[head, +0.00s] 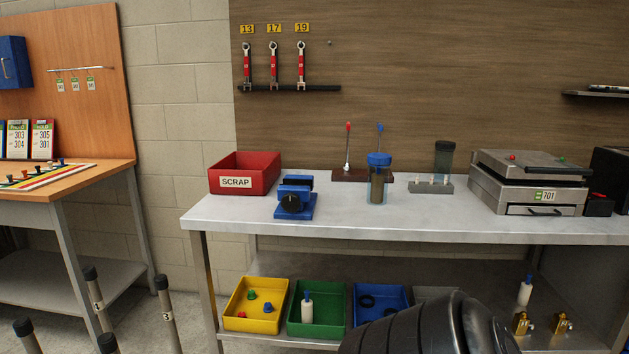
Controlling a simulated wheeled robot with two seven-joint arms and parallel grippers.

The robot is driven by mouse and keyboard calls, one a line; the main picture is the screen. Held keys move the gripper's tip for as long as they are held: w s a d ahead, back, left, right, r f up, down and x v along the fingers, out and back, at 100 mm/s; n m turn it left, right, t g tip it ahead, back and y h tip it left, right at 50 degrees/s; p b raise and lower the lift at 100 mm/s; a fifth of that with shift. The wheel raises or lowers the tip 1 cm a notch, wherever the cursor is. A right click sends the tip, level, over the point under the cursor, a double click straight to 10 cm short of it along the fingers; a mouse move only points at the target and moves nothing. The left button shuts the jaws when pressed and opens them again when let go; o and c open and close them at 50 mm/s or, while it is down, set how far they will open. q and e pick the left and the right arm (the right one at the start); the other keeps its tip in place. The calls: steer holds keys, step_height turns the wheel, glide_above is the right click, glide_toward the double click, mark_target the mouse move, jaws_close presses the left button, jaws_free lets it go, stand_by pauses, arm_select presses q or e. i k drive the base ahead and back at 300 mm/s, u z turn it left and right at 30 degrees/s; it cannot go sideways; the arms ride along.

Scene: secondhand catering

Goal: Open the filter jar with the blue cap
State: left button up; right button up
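Neither gripper shows in the head view. A black, rounded link of my own arm rises at the bottom edge, well below the jar and in front of the lower shelf.
Left of the jar are a blue clamp (295,200) and a red SCRAP bin (244,174). Behind it is a dark base (350,175) with red-topped and blue-topped levers.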

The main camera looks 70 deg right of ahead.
mark_target(377, 179)
steer(key=i, duration=1.25)
steer(key=z, duration=2.9)
